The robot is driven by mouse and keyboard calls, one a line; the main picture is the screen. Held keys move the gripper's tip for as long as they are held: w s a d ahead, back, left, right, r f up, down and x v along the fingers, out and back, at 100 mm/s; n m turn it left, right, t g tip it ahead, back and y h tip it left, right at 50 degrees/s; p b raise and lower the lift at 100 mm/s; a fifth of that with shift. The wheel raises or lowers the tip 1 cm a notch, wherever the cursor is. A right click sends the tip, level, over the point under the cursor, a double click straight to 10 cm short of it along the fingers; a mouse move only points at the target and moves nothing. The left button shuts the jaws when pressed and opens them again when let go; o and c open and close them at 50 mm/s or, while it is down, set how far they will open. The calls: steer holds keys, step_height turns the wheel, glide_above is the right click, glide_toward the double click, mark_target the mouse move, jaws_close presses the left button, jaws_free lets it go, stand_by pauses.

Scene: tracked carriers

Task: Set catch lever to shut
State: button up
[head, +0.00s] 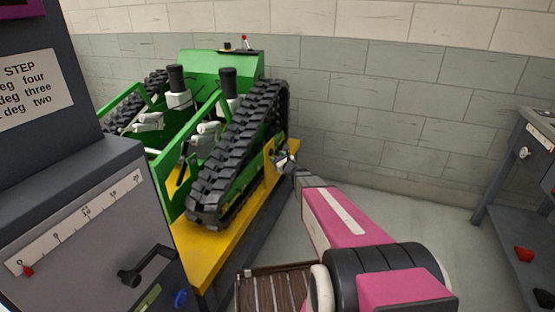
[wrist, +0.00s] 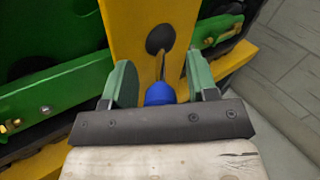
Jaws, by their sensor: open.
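The catch lever shows in the wrist view as a blue knob (wrist: 160,93) on a thin stem, which runs up to a dark round pivot (wrist: 160,39) on a yellow upright plate (wrist: 128,30). My gripper (wrist: 163,78) is open, with one green finger on each side of the blue knob. Gaps show between the fingers and the knob, so I see no grip on it. In the head view my gripper (head: 287,161) is at the yellow bracket (head: 270,158) beside the green tracked carrier (head: 225,120). The lever is too small and covered to make out there.
A grey cabinet (head: 85,225) with a scale and a black crank stands at the left. A grey bench (head: 500,190) stands at the right. The carrier's black track (head: 240,150) and yellow base (head: 205,250) are close to my arm. Grey floor is clear to the right.

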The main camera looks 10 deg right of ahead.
jaws_close()
